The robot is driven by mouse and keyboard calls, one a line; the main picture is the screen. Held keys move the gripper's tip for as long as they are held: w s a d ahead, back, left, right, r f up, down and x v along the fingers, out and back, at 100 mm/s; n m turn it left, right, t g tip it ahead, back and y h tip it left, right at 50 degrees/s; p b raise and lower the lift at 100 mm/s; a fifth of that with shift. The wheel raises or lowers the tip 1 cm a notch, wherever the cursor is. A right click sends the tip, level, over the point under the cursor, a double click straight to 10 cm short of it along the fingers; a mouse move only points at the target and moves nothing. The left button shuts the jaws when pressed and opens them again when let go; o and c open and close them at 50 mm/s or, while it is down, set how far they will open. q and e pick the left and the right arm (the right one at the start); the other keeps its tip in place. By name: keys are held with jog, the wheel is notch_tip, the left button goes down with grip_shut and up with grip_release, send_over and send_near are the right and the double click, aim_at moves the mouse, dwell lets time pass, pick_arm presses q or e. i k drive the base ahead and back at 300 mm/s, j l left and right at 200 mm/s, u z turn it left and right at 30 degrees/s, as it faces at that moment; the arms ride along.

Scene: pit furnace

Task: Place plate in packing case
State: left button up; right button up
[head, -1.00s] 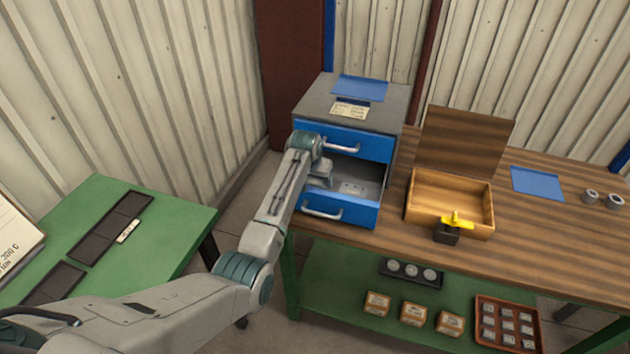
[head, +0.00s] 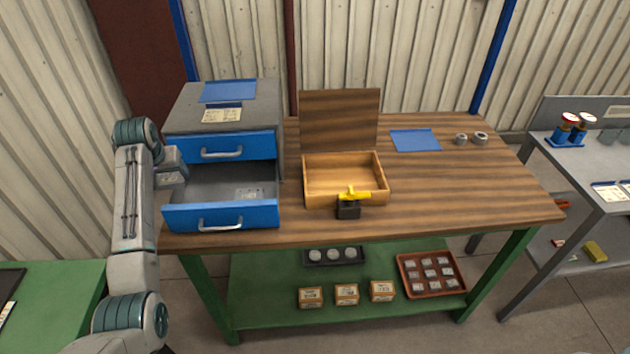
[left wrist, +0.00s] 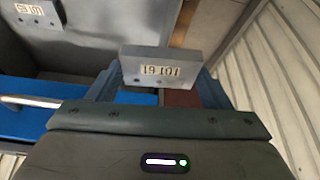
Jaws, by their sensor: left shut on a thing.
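My left gripper (head: 180,174) is at the left side of the open lower drawer (head: 222,214) in the head view. In the left wrist view it (left wrist: 152,92) is shut on a small grey plate (left wrist: 160,68) with a pale lot label that reads upside down. A similar plate (left wrist: 38,13) lies in the drawer, and it also shows in the head view (head: 250,194). The packing case (head: 343,178) is a wooden box on the bench, its lid (head: 340,120) raised, its inside empty. My right gripper is not in view.
A yellow-handled clamp on a black block (head: 348,209) stands at the case's front edge. A blue sheet (head: 414,140) and two grey rings (head: 461,139) lie to the right on the bench (head: 450,195). The shelf below holds small boxes and a red tray (head: 430,291).

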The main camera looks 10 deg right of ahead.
aim_at(343, 183)
jog(key=u, duration=0.45)
jog(key=l+u, duration=0.15)
jog(key=u, duration=0.8)
jog(key=l+u, duration=0.15)
jog(key=u, duration=0.8)
jog(key=l+u, duration=0.15)
jog(key=u, duration=0.3)
jog(key=k+u, duration=0.1)
jog(key=u, duration=0.35)
jog(key=k+u, duration=0.25)
jog(key=k+z, duration=0.2)
jog(key=z, duration=0.3)
jog(key=k+z, duration=0.2)
jog(key=z, duration=0.25)
jog(key=k+z, duration=0.1)
jog(key=z, duration=0.35)
jog(key=j+z, duration=0.1)
jog(key=z, duration=0.35)
jog(key=k+z, duration=0.15)
jog(key=z, duration=0.35)
jog(key=k+z, duration=0.1)
jog(key=z, duration=0.35)
jog(key=l+z, duration=0.1)
jog(key=z, duration=0.35)
jog(key=k+l+z, duration=0.1)
jog(key=z, duration=0.35)
